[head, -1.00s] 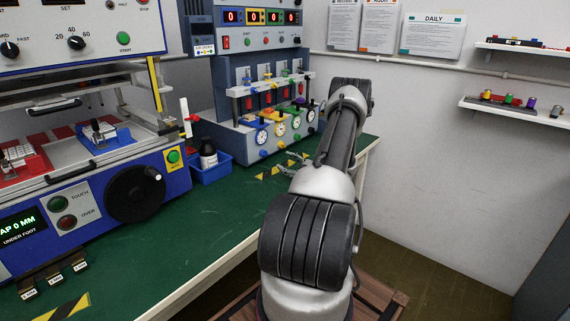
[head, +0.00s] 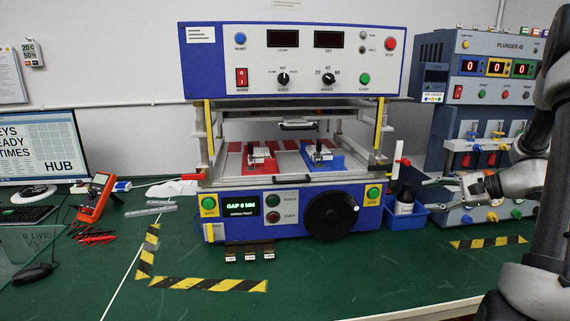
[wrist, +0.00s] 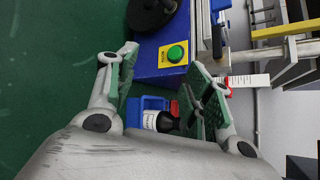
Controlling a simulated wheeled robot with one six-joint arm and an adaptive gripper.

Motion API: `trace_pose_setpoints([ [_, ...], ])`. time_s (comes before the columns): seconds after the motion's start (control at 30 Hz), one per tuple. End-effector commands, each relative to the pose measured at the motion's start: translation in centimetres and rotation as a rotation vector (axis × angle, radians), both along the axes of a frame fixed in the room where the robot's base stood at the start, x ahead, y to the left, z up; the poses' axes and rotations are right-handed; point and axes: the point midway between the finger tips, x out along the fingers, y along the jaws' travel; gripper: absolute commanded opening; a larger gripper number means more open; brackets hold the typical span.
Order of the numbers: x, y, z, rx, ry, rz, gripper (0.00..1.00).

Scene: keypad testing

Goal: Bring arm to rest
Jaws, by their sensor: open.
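My gripper (head: 440,182) is at the right of the head view, in front of the blue plunger tester (head: 480,110). Its fingers point left toward the blue bin with a dark bottle (head: 404,200). In the wrist view my gripper (wrist: 165,85) has its two fingers spread well apart with nothing between the pads. The blue bin (wrist: 150,103) and the bottle (wrist: 160,121) show beyond the fingers. My arm comes in from the right edge of the head view, dark and partly cut off.
A large blue and white press machine (head: 300,60) stands mid-bench, with a black handwheel (head: 330,214). A monitor (head: 42,145) and an orange multimeter (head: 94,197) are at the left. The green bench top (head: 330,275) is clear in front, with striped tape (head: 205,284).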

Motion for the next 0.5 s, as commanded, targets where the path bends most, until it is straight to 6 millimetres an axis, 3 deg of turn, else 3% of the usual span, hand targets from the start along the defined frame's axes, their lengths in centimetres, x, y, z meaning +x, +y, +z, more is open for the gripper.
trace_pose_setpoints([
  [0.03, -1.5, 2.8, 1.9, -0.076, 0.005, 0.086, 0.51],
  [0.1, -4.3, 6.0, 3.7, -0.186, 0.018, 0.202, 0.51],
  [0.2, -8.6, 9.5, 5.8, -0.352, 0.022, 0.360, 0.51],
  [0.33, -14.4, 12.3, 7.9, -0.580, 0.006, 0.547, 0.51],
  [0.5, -21.3, 13.2, 9.7, -0.893, -0.062, 0.752, 0.51],
])
